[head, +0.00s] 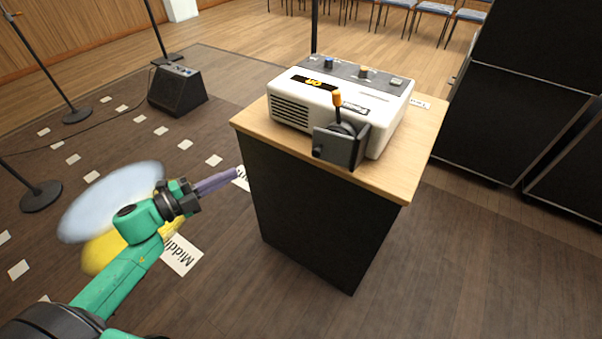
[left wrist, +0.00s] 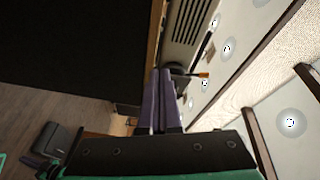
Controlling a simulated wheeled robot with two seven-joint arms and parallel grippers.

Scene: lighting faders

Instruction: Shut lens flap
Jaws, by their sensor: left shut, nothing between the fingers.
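A white projector-like box (head: 340,103) stands on a wooden-topped black stand. On its near face is a dark grey square housing (head: 338,150) with a black lever sticking up to an orange tip (head: 337,98). I cannot tell which part is the lens flap or whether it is open. My left gripper (head: 237,174) has purple fingers, shut and empty, left of the stand, apart from the box. In the left wrist view the shut fingers (left wrist: 160,72) appear near the orange tip (left wrist: 204,75) and the vented side (left wrist: 187,20).
The wooden stand top (head: 420,140) has a thin free rim around the box. Large black cases (head: 500,110) stand to the right. A black floor speaker (head: 177,90) and mic stands are at the left. Open floor lies left of the stand.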

